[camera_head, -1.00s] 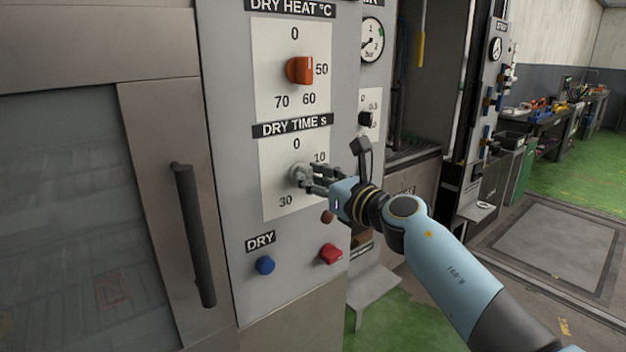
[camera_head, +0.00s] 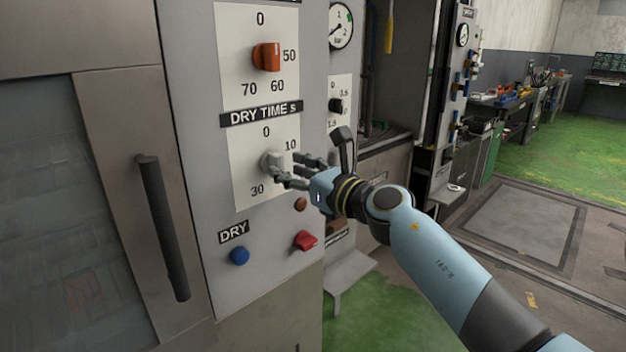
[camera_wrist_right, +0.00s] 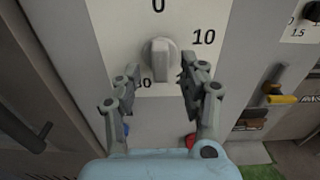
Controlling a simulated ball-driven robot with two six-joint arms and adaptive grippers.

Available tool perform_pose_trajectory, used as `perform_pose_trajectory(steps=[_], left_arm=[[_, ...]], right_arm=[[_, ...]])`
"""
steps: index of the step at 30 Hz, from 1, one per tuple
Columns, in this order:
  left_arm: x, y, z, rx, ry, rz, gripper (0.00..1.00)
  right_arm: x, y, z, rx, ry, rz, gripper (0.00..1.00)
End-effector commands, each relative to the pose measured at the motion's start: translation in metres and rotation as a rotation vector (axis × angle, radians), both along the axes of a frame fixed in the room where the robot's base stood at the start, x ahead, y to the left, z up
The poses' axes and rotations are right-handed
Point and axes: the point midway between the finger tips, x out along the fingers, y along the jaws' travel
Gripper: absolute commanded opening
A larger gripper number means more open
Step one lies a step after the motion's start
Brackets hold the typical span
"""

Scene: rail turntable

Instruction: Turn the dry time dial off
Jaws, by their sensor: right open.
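The dry time dial (camera_head: 272,160) is a grey knob on a white plate under the "DRY TIME s" label (camera_head: 261,113). Its plate shows 0 at the top, 10 at upper right and 30 at lower left. In the right wrist view the dial (camera_wrist_right: 160,58) has its raised ridge roughly upright, in line with the 0; which end is the pointer I cannot tell. My right gripper (camera_head: 288,170) is open just in front of the dial. In the wrist view its fingers (camera_wrist_right: 160,82) stand apart, left and right below the knob, not closed on it. My left gripper is out of view.
An orange dry heat knob (camera_head: 266,57) sits above. A blue button (camera_head: 239,256) and a red switch (camera_head: 305,241) are below. A door with a dark handle (camera_head: 163,228) is at left. A black-handled lever (camera_head: 343,150) stands close behind my right wrist.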

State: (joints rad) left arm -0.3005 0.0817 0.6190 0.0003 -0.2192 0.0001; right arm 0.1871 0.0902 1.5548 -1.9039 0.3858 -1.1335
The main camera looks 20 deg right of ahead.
Motion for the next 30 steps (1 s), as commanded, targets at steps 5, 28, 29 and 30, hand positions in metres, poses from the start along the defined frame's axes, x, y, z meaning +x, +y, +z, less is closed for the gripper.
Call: perform_pose_trajectory(steps=[5, 28, 29, 30], left_arm=[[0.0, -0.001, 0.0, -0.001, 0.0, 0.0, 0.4], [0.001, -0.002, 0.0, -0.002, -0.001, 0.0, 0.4], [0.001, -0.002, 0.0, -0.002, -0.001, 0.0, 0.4], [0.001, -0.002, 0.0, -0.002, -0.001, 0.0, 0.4]], right_arm=[[-0.041, -0.015, -0.002, -0.005, 0.002, 0.0, 0.42], [-0.09, -0.033, -0.001, 0.0, 0.001, 0.0, 0.42], [-0.09, -0.033, -0.001, 0.0, 0.001, 0.0, 0.42], [-0.09, -0.033, -0.001, 0.0, 0.001, 0.0, 0.42]])
